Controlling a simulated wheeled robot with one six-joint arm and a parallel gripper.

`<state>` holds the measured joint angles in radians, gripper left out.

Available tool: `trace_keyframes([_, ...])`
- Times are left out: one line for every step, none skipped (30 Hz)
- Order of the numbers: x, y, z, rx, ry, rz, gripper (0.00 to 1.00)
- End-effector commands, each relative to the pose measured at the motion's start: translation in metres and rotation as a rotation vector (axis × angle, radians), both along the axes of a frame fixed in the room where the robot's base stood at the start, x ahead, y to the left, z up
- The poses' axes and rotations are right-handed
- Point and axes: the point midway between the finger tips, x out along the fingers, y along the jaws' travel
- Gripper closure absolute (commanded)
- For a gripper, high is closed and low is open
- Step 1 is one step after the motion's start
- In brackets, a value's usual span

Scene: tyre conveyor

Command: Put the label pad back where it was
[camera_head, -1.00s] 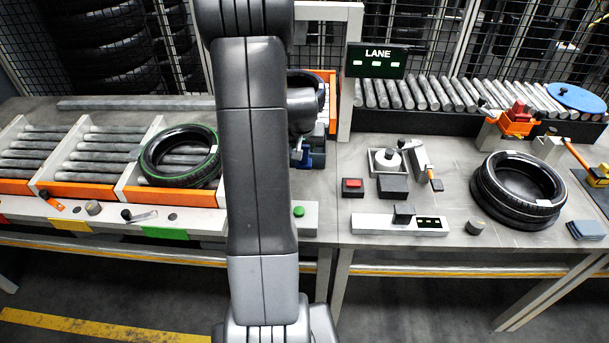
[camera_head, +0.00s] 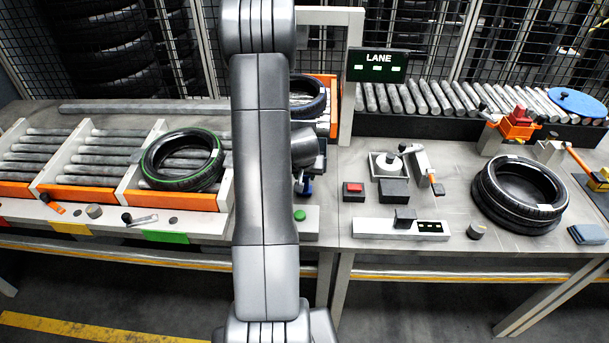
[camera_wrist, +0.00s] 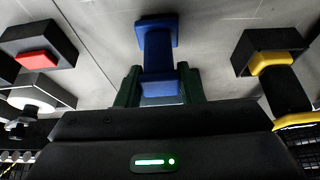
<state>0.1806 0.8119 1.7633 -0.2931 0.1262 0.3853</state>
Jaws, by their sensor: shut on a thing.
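A blue piece with a wide flat plate at each end of a narrower stem (camera_wrist: 158,52), which I take for the label pad, is between the dark green fingers of my gripper (camera_wrist: 160,85) in the wrist view. The gripper is shut on it. In the head view a small part of the blue piece (camera_head: 308,186) shows just right of my arm, over the table near the green button. My arm hides most of the gripper there. I cannot tell whether the blue piece touches the table.
A red-button box (camera_head: 353,189) and a white dispenser tray (camera_head: 388,164) stand right of the gripper. A tyre (camera_head: 520,195) lies further right, near a blue-grey flat stack (camera_head: 587,234). A green-marked tyre (camera_head: 182,160) lies on the left rollers. A green button (camera_head: 299,214) is close by.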

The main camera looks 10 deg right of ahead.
Motion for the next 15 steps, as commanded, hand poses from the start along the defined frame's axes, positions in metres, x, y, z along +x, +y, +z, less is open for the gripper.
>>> trace_keyframes([0.0002,-0.0001,0.0000,0.000,-0.001,0.000,1.00])
trace_keyframes([0.0002,0.0000,-0.0008,0.000,0.000,0.000,1.00])
trace_keyframes([0.0001,0.0000,-0.0024,0.000,0.000,0.000,1.00])
trace_keyframes([0.0002,0.0000,-0.0034,0.000,0.000,0.000,1.00])
trace_keyframes([0.0002,0.0000,-0.0043,0.000,0.000,0.000,1.00])
trace_keyframes([0.0000,0.0000,-0.0029,0.000,0.000,0.001,0.60])
trace_keyframes([0.0000,0.0000,-0.0025,0.000,0.000,0.001,0.54])
trace_keyframes([0.0000,0.0000,-0.0025,0.000,0.000,0.001,0.48])
trace_keyframes([-0.0001,0.0000,-0.0026,0.000,0.000,0.001,0.44])
trace_keyframes([-0.0001,0.0000,-0.0026,0.000,0.000,0.001,0.44])
trace_keyframes([-0.0001,0.0000,-0.0026,0.000,0.000,0.001,0.44])
trace_keyframes([-0.0001,0.0000,-0.0026,0.000,0.000,0.001,0.44])
trace_keyframes([-0.0001,0.0000,-0.0026,0.000,0.000,0.001,0.44])
trace_keyframes([0.0000,0.0000,-0.0025,0.000,0.000,0.001,0.44])
trace_keyframes([-0.0001,0.0000,-0.0026,0.000,0.000,0.001,0.44])
